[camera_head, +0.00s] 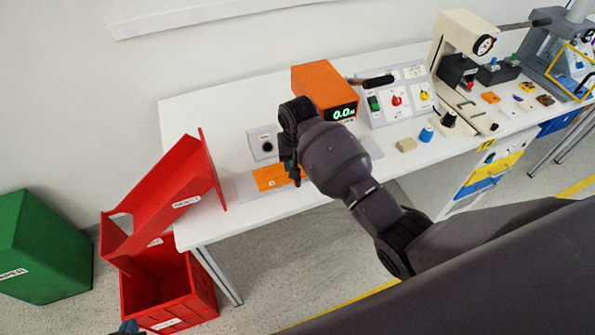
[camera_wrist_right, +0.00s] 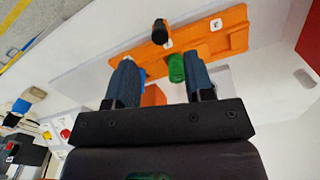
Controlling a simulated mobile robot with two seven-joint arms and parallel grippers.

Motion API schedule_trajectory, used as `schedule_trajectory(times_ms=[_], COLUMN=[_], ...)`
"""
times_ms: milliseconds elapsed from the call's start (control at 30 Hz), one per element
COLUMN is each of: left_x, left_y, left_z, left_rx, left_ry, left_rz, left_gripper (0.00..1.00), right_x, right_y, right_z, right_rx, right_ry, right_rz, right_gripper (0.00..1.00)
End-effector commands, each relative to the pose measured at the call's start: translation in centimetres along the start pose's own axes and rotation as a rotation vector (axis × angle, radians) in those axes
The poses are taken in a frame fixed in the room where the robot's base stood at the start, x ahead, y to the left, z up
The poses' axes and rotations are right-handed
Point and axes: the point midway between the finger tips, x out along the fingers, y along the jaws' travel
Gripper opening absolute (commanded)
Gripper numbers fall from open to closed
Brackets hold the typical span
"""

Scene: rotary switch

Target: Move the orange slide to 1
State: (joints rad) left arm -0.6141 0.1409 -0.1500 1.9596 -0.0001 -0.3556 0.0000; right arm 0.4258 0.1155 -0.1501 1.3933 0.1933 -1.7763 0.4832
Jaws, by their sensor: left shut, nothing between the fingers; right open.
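The orange slide panel (camera_head: 268,176) lies on a pale plate near the table's front edge. It also shows in the right wrist view (camera_wrist_right: 222,40), with a black knob (camera_wrist_right: 160,32), a green cylindrical knob (camera_wrist_right: 177,68) and small white labels too small to read surely. My right gripper (camera_wrist_right: 161,70) is open over the panel's inner edge. The green knob shows between its fingers in the picture; I cannot tell whether they touch it. In the head view my right arm hides part of the panel. Only the tip of my left gripper (camera_head: 128,327) shows, at the bottom edge, shut and empty.
Behind the panel stand a grey plate with a black knob (camera_head: 266,146) and an orange box with a green display (camera_head: 325,88). A switch panel (camera_head: 396,97) stands further right. Red bins (camera_head: 170,290) and a green bin (camera_head: 40,245) are at the left. The table's left back is clear.

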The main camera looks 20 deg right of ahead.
Motion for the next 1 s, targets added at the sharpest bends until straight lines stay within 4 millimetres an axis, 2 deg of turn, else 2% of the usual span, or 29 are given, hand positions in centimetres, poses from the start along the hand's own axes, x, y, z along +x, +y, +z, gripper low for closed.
schedule_trajectory(times_ms=[33,200,400,633,667,767,867,1000], left_x=[0.0,-0.1,-0.1,-0.1,-0.1,-0.1,-0.1,-0.1], left_y=[0.0,0.0,0.0,0.0,0.0,0.0,0.0,0.0], left_z=[0.0,0.0,0.0,0.0,0.0,-0.1,-0.1,0.0], left_rx=[0.000,0.000,0.000,0.000,0.000,0.000,0.000,0.000], left_ry=[0.000,0.000,0.001,0.001,0.001,0.001,0.001,0.001], left_rz=[0.000,0.000,0.000,0.000,0.000,0.000,0.000,0.000], left_gripper=[0.00,0.00,0.00,0.00,0.00,0.00,0.00,0.00], right_x=[-1.0,-3.1,-4.1,-4.2,-4.2,-4.0,-3.5,-2.1], right_y=[0.0,0.0,0.0,0.0,0.0,0.1,0.6,2.0], right_z=[-0.1,-0.1,0.0,0.0,0.0,0.2,0.9,3.2], right_rx=[0.000,0.000,0.001,0.001,0.001,-0.001,-0.006,-0.028], right_ry=[0.003,0.002,0.000,0.000,0.000,0.001,0.007,0.029], right_rz=[-0.001,-0.001,0.000,0.000,0.000,-0.001,-0.004,-0.016], right_gripper=[0.48,0.48,0.48,0.48,0.47,0.33,0.33,0.33])
